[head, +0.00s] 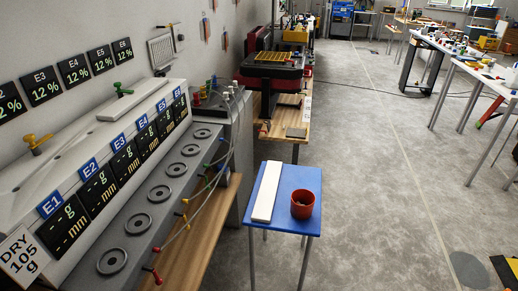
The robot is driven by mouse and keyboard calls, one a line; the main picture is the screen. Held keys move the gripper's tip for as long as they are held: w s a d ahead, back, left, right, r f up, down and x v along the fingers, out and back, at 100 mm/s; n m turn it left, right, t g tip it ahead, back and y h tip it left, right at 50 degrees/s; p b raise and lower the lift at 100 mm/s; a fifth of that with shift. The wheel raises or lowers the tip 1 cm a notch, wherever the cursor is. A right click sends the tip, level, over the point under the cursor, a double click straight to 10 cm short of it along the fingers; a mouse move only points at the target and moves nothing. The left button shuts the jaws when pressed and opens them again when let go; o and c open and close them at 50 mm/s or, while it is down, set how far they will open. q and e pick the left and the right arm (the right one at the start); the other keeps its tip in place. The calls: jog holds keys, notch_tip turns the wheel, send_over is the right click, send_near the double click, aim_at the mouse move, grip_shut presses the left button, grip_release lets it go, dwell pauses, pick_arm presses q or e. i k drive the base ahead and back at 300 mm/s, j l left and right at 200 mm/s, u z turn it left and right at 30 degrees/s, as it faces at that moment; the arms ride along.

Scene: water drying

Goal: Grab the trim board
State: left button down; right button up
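The trim board, a long pale flat strip (266,191), lies on the blue-topped small table (287,224), along its left side. A red-brown cup (302,204) stands on the same table, just right of the board, with a small gap between them. Neither of my grippers shows in the head view, so nothing is seen touching the board.
A machine with several round plates (159,193) and E1 to E6 displays stands at the left, with hoses and coloured valves near the table. A wooden bench (283,125) holds red and black equipment behind.

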aim_at(262, 212)
jog(key=i+l+u, duration=0.2)
jog(key=i+l, duration=0.3)
jog(key=i+l+u, duration=0.25)
jog(key=i+l, duration=0.2)
jog(key=l, duration=0.25)
